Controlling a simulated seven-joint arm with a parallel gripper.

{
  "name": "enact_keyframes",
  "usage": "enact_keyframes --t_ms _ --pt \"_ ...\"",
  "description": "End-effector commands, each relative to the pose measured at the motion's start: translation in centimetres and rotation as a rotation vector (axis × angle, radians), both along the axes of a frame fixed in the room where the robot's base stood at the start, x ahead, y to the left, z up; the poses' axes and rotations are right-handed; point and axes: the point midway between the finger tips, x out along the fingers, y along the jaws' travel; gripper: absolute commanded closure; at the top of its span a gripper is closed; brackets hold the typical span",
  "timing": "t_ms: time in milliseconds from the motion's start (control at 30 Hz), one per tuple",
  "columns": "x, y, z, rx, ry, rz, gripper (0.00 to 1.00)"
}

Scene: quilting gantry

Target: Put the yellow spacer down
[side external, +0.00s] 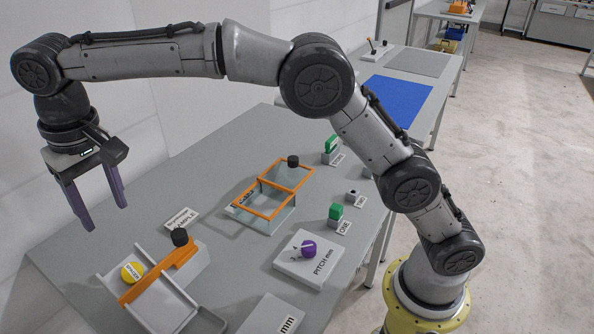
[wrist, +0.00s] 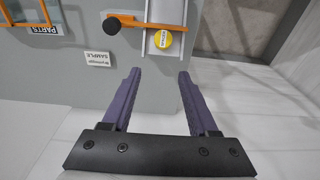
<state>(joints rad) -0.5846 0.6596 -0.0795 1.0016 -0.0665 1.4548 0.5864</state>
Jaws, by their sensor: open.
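The yellow spacer (side external: 132,272) is a round, labelled piece lying in a pale chute (side external: 172,312) with raised side walls, beside an orange bar (side external: 158,275) that crosses the chute. The spacer also shows in the wrist view (wrist: 162,39), at the top centre, beyond my fingertips. My gripper (side external: 101,213) is open, with its two purple fingers pointing down and nothing between them. It is raised over the table's left edge, up and to the left of the spacer and apart from it. In the wrist view my gripper (wrist: 159,72) is empty too.
A black knob (side external: 180,237) tops the orange bar. A SAMPLE card (side external: 182,220) lies behind it. An orange-framed clear box (side external: 268,210) stands further back. A white PITCH block (side external: 311,272) carries a purple dial. Green blocks (side external: 336,212) stand at right. The grey table (side external: 85,262) is bare at left.

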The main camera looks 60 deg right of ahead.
Motion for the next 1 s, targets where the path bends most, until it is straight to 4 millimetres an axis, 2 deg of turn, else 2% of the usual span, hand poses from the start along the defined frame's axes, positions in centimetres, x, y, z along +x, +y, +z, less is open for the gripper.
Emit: enact_keyframes --t_ms 133,267,400,500,667,800,900,1000 --pt "-1.3 -4.5 3.0 0.021 -0.034 -0.006 0.40" --pt "-4.0 -10.0 5.5 0.039 -0.076 -0.003 0.40" --pt "-8.0 -15.5 7.0 0.051 -0.128 -0.002 0.40" --pt "-11.4 -19.0 7.2 0.053 -0.166 -0.001 0.40" --pt "-17.4 -23.6 6.2 0.049 -0.230 -0.002 0.40" --pt "-22.8 -26.6 4.0 0.037 -0.286 -0.003 0.40" --pt "-26.0 -27.9 1.9 0.023 -0.319 -0.004 0.40" --pt "-28.4 -28.7 0.0 0.011 -0.345 -0.005 0.40"
